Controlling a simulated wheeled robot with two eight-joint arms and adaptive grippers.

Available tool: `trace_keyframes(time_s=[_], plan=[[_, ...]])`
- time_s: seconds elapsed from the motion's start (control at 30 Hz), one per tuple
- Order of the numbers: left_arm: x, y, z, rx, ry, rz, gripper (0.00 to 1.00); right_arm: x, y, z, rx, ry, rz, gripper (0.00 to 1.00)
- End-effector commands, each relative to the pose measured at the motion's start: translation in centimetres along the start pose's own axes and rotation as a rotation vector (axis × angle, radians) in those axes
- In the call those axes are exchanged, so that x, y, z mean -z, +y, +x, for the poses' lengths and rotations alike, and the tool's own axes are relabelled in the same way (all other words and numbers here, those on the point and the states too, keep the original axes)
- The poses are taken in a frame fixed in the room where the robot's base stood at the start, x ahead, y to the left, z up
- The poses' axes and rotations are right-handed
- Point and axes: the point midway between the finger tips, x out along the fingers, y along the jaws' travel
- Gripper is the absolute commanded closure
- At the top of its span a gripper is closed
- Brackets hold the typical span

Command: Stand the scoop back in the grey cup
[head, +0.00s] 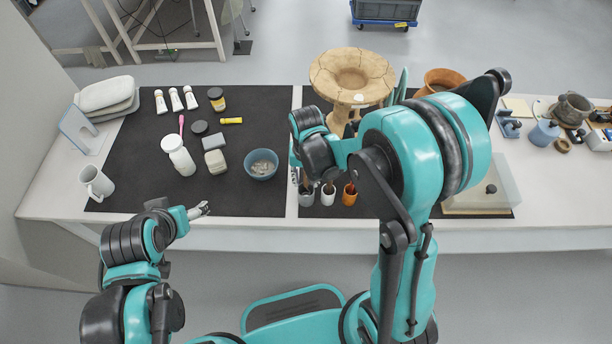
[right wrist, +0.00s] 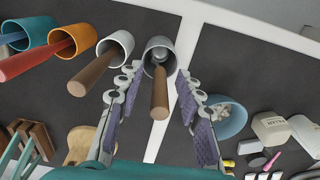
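The grey cup (right wrist: 158,48) stands upright in the right wrist view, between and beyond my right fingers. The scoop (right wrist: 160,95) stands in it, its metal part inside the cup and its brown handle pointing toward the camera. My right gripper (right wrist: 155,110) is open, with a finger on each side of the handle and visible gaps to both. In the head view the grey cup (head: 306,196) is leftmost in the row, and my right arm hides most of the right gripper. My left gripper (head: 203,210) is over the mat's front edge, apart from objects; its finger opening is unclear.
A white cup (head: 328,196) and an orange cup (head: 349,197), each holding a handled tool, stand close to the right of the grey cup. A blue bowl of sherds (head: 262,164) stands to its left. A large clay vessel (head: 352,75) stands behind.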

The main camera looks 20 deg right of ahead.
Motion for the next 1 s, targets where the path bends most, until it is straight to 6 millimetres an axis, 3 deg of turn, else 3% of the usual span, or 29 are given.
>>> trace_keyframes(time_s=[0.17,0.6,0.8,1.0], plan=[[0.0,0.0,0.0,0.000,0.000,0.000,0.26,0.0,0.0,-1.8,0.000,0.000,0.000,0.64],[0.0,0.0,0.0,0.000,0.000,0.000,0.26,0.0,0.0,-10.4,0.000,0.000,0.000,0.64],[0.0,0.0,0.0,0.000,0.000,0.000,0.26,0.0,0.0,-11.9,0.000,0.000,0.000,0.64],[0.0,0.0,0.0,0.000,0.000,0.000,0.26,0.0,0.0,-11.9,0.000,0.000,0.000,0.64]])
